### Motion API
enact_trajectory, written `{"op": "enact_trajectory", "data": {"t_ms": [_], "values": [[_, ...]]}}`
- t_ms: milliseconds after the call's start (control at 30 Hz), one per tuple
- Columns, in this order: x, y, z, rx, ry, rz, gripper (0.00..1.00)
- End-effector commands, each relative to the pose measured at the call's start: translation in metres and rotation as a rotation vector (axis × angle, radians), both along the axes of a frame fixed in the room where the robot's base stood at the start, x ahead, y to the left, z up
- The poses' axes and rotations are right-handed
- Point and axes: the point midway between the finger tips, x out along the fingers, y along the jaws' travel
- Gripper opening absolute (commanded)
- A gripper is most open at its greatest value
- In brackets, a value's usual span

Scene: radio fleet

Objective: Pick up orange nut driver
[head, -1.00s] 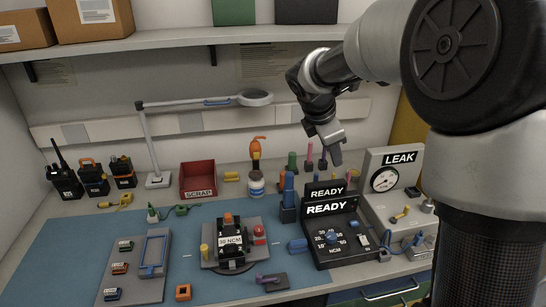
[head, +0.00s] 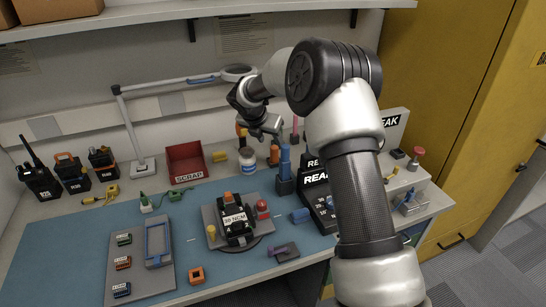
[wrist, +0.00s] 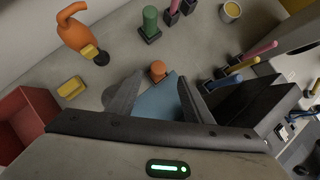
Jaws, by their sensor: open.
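The orange nut driver (head: 274,155) stands upright on the back part of the bench, beside a taller blue driver (head: 285,162). In the wrist view its orange handle (wrist: 158,70) shows end-on, just beyond the gap between my fingers. My gripper (head: 268,133) is open and empty, above and close to the orange handle in the head view. In the wrist view the gripper (wrist: 158,98) points down with a finger on each side of a blue patch. The driver's lower part is hidden.
A green driver (wrist: 150,22) and an orange dispenser (wrist: 72,28) stand farther back. A red scrap bin (head: 187,163) and a white jar (head: 247,160) are to the left.

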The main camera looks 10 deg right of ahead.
Motion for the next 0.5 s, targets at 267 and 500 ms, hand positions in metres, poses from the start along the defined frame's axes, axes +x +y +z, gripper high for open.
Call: {"op": "enact_trajectory", "data": {"t_ms": [267, 500], "values": [[0.025, -0.017, -0.047, 0.001, 0.001, -0.001, 0.46], [0.033, -0.022, -0.06, 0.0, -0.001, -0.002, 0.46]]}}
